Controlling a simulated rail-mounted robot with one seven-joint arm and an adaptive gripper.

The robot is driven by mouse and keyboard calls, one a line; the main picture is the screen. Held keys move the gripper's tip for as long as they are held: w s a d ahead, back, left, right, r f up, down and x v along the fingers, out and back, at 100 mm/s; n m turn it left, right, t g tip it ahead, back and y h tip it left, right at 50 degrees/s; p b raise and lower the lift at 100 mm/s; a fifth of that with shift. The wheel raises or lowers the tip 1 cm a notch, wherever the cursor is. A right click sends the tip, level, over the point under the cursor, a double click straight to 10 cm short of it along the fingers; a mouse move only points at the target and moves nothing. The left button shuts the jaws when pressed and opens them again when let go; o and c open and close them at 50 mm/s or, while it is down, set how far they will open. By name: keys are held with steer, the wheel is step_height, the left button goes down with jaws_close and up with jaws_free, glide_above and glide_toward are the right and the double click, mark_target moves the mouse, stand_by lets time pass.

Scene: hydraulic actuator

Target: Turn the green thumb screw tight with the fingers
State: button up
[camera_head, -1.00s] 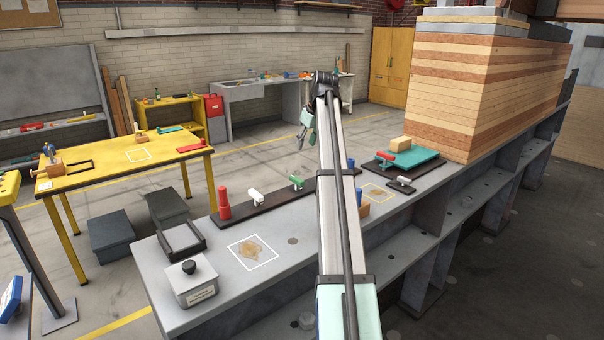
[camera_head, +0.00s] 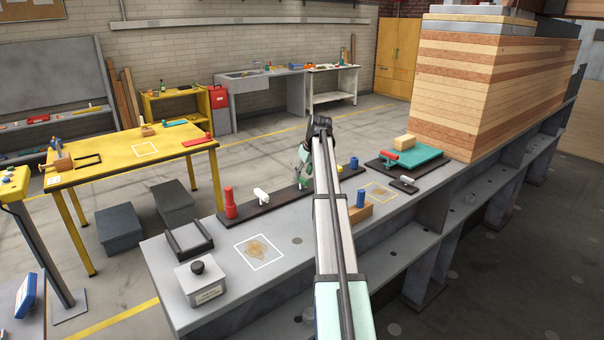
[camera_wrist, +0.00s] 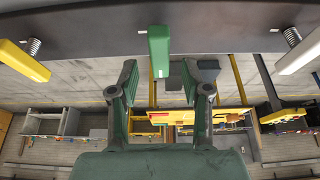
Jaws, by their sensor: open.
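The green thumb screw (camera_wrist: 159,43) shows in the wrist view as a flat green handle below the dark strip (camera_wrist: 200,30). My gripper (camera_wrist: 159,82) is open, with one finger on each side of the screw's line. The fingertips look just short of the handle and apart from it. In the head view my gripper (camera_head: 304,158) is over the dark strip (camera_head: 245,210), beside my arm. The green screw is hard to tell from the gripper there.
A red cylinder (camera_head: 230,205) stands at the strip's left end. A wooden block with a blue cylinder (camera_head: 361,198) is right of my arm. A teal tray (camera_head: 413,159) and stacked timber (camera_head: 490,95) stand farther right. The bench front (camera_head: 310,245) is mostly clear.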

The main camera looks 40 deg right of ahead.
mark_target(301, 183)
steer(key=shift+x, duration=1.35)
jaws_close()
steer(key=m+h+b, duration=0.1)
steer(key=m, duration=0.2)
steer(key=shift+a+m, duration=0.15)
steer(key=shift+m, duration=0.15)
steer(key=m+h+b, duration=0.1)
steer(key=m, duration=0.2)
steer(key=shift+w+m+g+h+b, duration=0.1)
steer(key=shift+m+g+h+b, duration=0.2)
steer(key=shift+h, duration=0.1)
steer(key=m, duration=0.2)
steer(key=m+g+h+b, duration=0.1)
steer(key=m, duration=0.2)
steer(key=shift+w+a+g+b, duration=0.1)
steer(key=shift+g+b, duration=0.2)
steer(key=shift+m+g+h+b, duration=0.3)
steer(key=shift+m+g+b, duration=0.25)
steer(key=shift+m, duration=1.05)
